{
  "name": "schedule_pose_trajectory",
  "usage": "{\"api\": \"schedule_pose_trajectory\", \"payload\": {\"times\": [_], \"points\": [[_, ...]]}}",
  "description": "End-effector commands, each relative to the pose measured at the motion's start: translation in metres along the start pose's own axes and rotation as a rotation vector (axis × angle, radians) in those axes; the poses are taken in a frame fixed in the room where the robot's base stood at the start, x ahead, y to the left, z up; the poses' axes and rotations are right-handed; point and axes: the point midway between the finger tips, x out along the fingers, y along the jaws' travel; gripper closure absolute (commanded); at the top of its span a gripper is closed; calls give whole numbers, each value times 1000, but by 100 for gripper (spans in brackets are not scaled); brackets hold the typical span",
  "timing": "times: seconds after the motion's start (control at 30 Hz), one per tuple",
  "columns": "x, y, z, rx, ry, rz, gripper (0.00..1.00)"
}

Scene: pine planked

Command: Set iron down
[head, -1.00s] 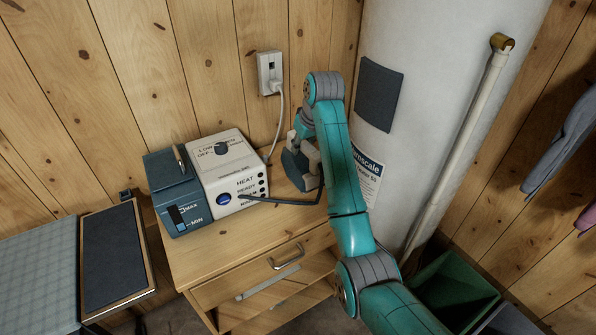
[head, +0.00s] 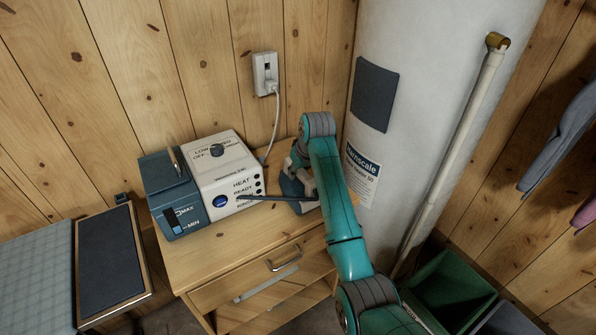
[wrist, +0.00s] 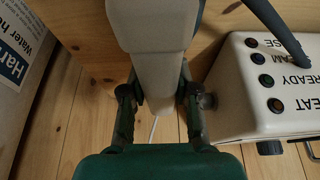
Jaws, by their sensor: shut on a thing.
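The iron shows in the head view as a dark blue body (head: 291,188), partly hidden by my arm, at the right back of the wooden cabinet top (head: 262,240). In the wrist view its pale handle (wrist: 150,60) runs between my fingers. My gripper (head: 302,168) is shut on it, with one finger on each side in the wrist view (wrist: 158,95). A dark hose (head: 270,198) runs from the iron to the white and blue steam station (head: 215,178) on its left. Whether the iron's underside touches the cabinet top is hidden.
A white water heater tank (head: 425,90) stands close behind and right of my arm. A wall outlet (head: 265,75) with a plugged cord is at the back. The cabinet top's front is clear. An ironing board (head: 40,270) is left, a green bin (head: 450,285) right.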

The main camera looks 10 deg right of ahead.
Motion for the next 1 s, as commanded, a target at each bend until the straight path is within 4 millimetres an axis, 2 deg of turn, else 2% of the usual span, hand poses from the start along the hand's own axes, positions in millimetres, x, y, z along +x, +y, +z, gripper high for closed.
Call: {"api": "schedule_pose_trajectory", "payload": {"times": [0.33, 0.37, 0.43, 0.47, 0.8, 1.0], "points": [[1, 0, -1, 0, 5, 1, 100], [2, 0, 0, 0, 2, 1, 65], [2, 0, 0, 0, 2, 1, 48], [2, 0, 0, 0, 2, 1, 45], [0, 0, -1, 0, 2, 1, 45], [-24, 0, -1, 0, 5, 2, 45]]}}
